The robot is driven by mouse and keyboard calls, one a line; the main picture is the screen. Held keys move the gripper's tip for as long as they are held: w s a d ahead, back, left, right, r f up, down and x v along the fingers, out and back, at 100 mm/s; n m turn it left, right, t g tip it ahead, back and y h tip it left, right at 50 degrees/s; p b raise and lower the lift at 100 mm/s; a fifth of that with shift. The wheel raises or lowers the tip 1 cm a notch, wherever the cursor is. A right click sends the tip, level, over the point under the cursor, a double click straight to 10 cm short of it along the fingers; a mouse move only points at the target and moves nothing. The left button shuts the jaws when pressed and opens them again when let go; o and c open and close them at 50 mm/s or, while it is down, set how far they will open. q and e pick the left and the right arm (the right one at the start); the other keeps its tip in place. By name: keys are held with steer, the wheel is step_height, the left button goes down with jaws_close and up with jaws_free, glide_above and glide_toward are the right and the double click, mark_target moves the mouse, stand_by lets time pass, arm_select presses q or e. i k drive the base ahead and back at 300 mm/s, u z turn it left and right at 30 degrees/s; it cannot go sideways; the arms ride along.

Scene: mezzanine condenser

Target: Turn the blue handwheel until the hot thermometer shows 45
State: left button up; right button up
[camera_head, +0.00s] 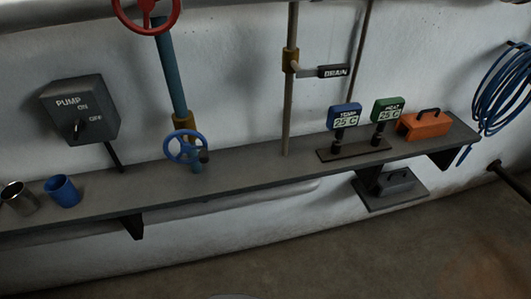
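The blue handwheel (186,147) stands at the front of a blue pipe with brass fittings, just above the grey shelf. Two small digital thermometers stand on a dark base on the shelf to the right. The blue-framed thermometer (345,117) reads 25 C, and the green-framed thermometer (388,110) also reads 25 C. Their upper labels are too small to read surely, so I cannot tell which is the hot one. Neither of my grippers is in view.
A red handwheel (147,14) is higher on the pipe. A pump switch box (80,109) and a drain lever (331,71) are on the wall. The shelf (245,173) holds a metal cup (19,197), a blue mug (62,191) and an orange box (424,125). A blue hose (499,90) hangs right.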

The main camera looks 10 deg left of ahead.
mark_target(204, 157)
steer(key=z, duration=0.25)
steer(key=k, duration=1)
steer(key=u, duration=1.8)
steer(key=i, duration=0.5)
